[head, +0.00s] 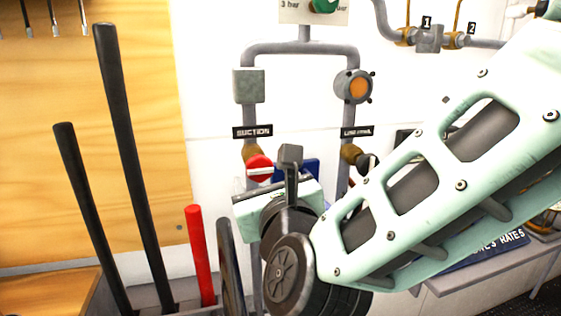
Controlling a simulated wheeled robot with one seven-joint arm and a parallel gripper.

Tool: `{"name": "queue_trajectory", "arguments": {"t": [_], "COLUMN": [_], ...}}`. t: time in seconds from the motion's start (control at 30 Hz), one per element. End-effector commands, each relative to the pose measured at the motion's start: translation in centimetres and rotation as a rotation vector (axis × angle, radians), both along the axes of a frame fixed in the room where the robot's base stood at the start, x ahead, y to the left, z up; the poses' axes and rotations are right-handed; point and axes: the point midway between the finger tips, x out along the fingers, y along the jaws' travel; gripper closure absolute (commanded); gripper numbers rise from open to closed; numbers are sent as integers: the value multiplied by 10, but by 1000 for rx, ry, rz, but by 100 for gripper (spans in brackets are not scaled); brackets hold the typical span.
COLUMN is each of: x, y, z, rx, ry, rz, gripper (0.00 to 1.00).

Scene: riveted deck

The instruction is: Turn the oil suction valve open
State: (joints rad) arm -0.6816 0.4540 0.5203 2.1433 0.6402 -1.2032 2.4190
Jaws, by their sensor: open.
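The suction valve has a red handle (259,166) with a pale bar across it, below a brass fitting and the black SUCTION label (252,132). My gripper (289,160) is just right of and in front of this handle in the picture, with one dark finger pointing up. My gripper is open, with nothing seen between its fingers; the other finger is not clear. The gripper body hides the pipe below the valve, and I cannot tell whether the finger touches the handle.
A second valve with a dark handle (367,163) sits on the right pipe, partly behind my arm. A blue item (311,168) shows behind my gripper. Black bars (130,150) and a red bar (200,255) stand at the left. A grey shelf (470,280) is at lower right.

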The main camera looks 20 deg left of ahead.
Motion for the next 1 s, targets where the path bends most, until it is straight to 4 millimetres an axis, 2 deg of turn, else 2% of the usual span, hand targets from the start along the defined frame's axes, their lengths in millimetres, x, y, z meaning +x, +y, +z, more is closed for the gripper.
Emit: {"name": "queue_trajectory", "arguments": {"t": [0.1, 0.3, 0.67, 0.7, 0.8, 0.87, 1.0], "x": [19, 38, 43, 43, 43, 43, 43], "y": [12, 24, 27, 27, 27, 27, 27], "z": [1, 1, 0, 0, 0, 0, 0], "rx": [-1, 0, 0, 0, 0, 0, -1], "ry": [1, 0, -1, -1, -1, -1, -2], "rz": [0, 1, 1, 1, 1, 1, 1], "gripper": [35, 35, 35, 38, 66, 80, 80]}}
